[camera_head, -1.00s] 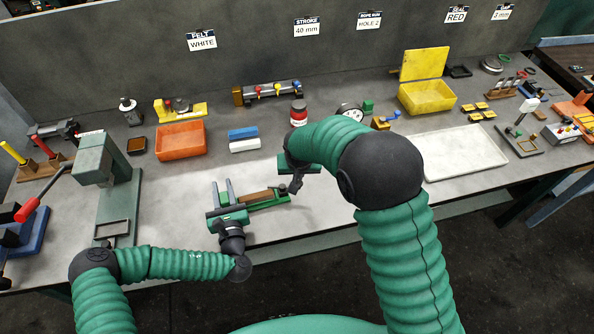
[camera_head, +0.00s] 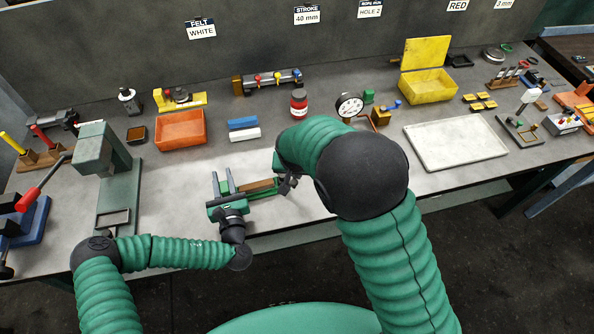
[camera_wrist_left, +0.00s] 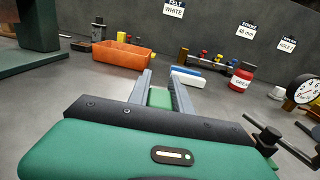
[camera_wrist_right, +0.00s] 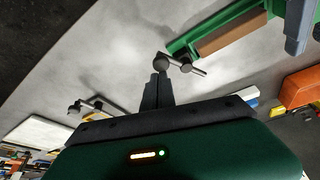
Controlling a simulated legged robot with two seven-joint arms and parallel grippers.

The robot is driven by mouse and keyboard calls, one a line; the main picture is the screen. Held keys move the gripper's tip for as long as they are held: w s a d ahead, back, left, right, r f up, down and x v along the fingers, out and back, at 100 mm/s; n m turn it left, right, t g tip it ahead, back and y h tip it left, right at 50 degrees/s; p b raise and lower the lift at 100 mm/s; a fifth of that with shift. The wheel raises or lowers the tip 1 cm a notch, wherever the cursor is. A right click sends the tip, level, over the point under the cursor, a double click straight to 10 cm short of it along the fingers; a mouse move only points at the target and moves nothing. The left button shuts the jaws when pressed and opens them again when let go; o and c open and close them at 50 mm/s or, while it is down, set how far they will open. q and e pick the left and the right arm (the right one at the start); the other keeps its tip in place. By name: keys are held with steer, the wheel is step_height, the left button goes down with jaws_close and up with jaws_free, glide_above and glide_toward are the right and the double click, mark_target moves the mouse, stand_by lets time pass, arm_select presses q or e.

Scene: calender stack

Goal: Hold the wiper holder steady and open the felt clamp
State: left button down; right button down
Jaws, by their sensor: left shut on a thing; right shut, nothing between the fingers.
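The wiper holder (camera_head: 262,188) is a green bar with a brown strip, lying on the bench in front of me. My left gripper (camera_head: 223,183) is shut on its left end. In the left wrist view the grey fingers (camera_wrist_left: 161,90) stand either side of a green part. The felt clamp's dark lever with round knobs (camera_wrist_right: 178,64) is at the holder's right end, also visible in the left wrist view (camera_wrist_left: 268,136). My right gripper (camera_wrist_right: 158,88) is shut and empty, its fingertips right by one knob; I cannot tell whether they touch. My right arm partly hides this end in the head view.
A green press (camera_head: 105,165) stands left of the holder. An orange bin (camera_head: 181,130), blue and white blocks (camera_head: 243,129), a red jar (camera_head: 299,103) and a dial gauge (camera_head: 349,107) are behind. A white tray (camera_head: 456,142) lies right. Bare bench surrounds the holder's front.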

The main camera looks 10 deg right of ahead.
steer(key=shift+w, duration=0.1)
steer(key=shift+w+a, duration=0.4)
steer(key=shift+w, duration=0.25)
steer(key=shift+w+d, duration=0.1)
steer(key=shift+d, duration=0.05)
step_height(320, 180, up, 10)
stand_by(0.3)
steer(key=shift+w, duration=0.1)
steer(key=c, duration=2.1)
jaws_free()
steer(key=shift+c, duration=0.2)
